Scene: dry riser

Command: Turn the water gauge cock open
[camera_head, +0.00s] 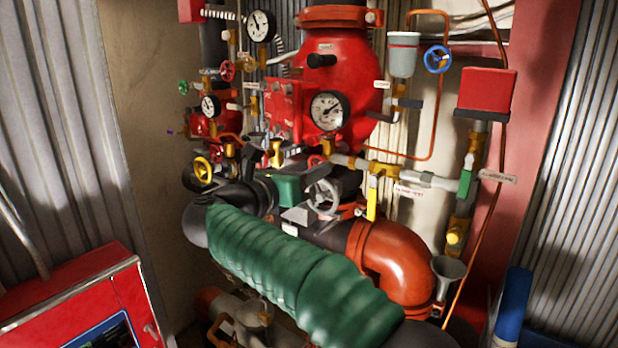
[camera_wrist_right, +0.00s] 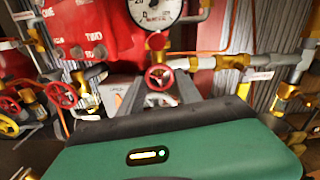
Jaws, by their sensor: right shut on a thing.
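The water gauge (camera_head: 328,111) is a round white dial in front of the red valve body, and its lower part also shows at the top of the right wrist view (camera_wrist_right: 157,10). Just below it is the gauge cock, with a brass body and a small red handle (camera_wrist_right: 158,77). My right gripper (camera_wrist_right: 161,90), with a green housing and grey fingers, is shut on the red handle. In the head view the right gripper (camera_head: 308,167) is below the gauge, and its fingertips are small and partly hidden. My left gripper is not in view.
A white and brass pipe (camera_head: 399,176) runs right from the cock, with a yellow lever (camera_head: 372,198) hanging below it. A grey handwheel (camera_head: 323,197) is close under the gripper. Red and yellow (camera_head: 203,169) handwheels stand to the left. A red cabinet (camera_head: 85,300) is at lower left.

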